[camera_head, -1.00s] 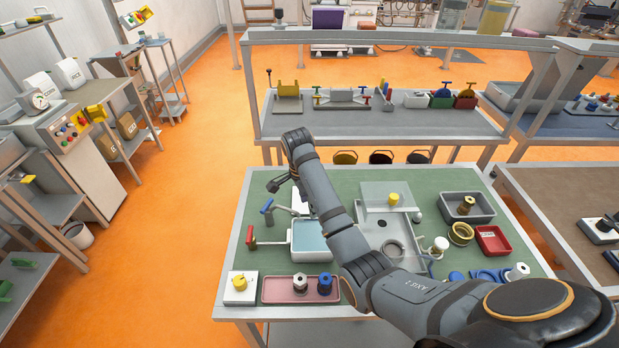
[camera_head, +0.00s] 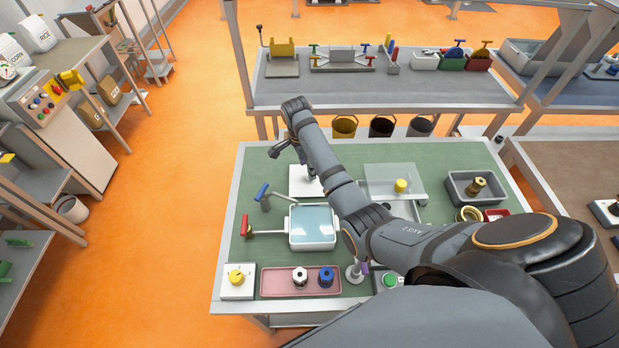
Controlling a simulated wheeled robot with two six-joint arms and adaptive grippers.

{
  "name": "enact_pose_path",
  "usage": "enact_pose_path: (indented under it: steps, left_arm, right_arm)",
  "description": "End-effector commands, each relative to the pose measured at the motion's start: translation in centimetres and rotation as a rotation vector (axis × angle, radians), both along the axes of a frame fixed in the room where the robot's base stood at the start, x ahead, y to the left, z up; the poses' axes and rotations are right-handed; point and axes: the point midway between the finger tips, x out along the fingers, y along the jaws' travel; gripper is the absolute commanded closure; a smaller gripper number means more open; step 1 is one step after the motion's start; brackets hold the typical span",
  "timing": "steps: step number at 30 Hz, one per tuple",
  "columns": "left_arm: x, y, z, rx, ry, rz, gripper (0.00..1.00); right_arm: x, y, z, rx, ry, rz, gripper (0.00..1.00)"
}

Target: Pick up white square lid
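A flat white square piece (camera_head: 303,181), which looks like the lid, lies on the green table behind a white square basin (camera_head: 312,228) with a pale blue inside. My arm hides part of its right side. My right arm reaches in from the right across the table. Its gripper (camera_head: 283,147) hangs above and slightly left of the far edge of the white piece, apart from it as far as I can see. Its fingers are small and dark, so I cannot tell their opening. My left gripper is not in view.
A red-handled valve (camera_head: 246,226) and a blue-handled valve (camera_head: 262,193) stand left of the basin. A pink tray (camera_head: 300,281) with spools and a white block with a yellow knob (camera_head: 236,277) are in front. A clear box (camera_head: 395,182) and grey bin (camera_head: 476,187) stand right.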

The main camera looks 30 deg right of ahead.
Motion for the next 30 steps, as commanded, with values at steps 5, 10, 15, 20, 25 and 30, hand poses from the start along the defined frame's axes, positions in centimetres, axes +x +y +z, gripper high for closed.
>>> enact_pose_path:
  steps: [5,10,15,20,25,30]
  left_arm:
    - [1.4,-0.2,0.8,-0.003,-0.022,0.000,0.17]
    - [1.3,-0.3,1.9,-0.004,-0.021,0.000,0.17]
    - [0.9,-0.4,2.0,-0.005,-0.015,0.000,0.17]
    - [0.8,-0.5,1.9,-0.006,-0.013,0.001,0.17]
    - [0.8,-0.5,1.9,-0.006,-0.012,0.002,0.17]
    - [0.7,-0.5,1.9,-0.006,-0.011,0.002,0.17]
  right_arm:
    - [0.1,-0.3,-0.7,-0.001,0.003,0.000,0.48]
    - [0.4,-0.9,-3.6,-0.001,0.004,0.000,0.48]
    - [0.4,-1.1,-5.1,-0.001,0.000,0.000,0.48]
    - [0.4,-1.0,-5.2,-0.001,0.000,0.000,0.48]
    - [0.4,-1.0,-5.2,0.000,0.000,0.000,0.69]
    - [0.4,-1.0,-5.2,0.000,0.000,0.000,0.92]
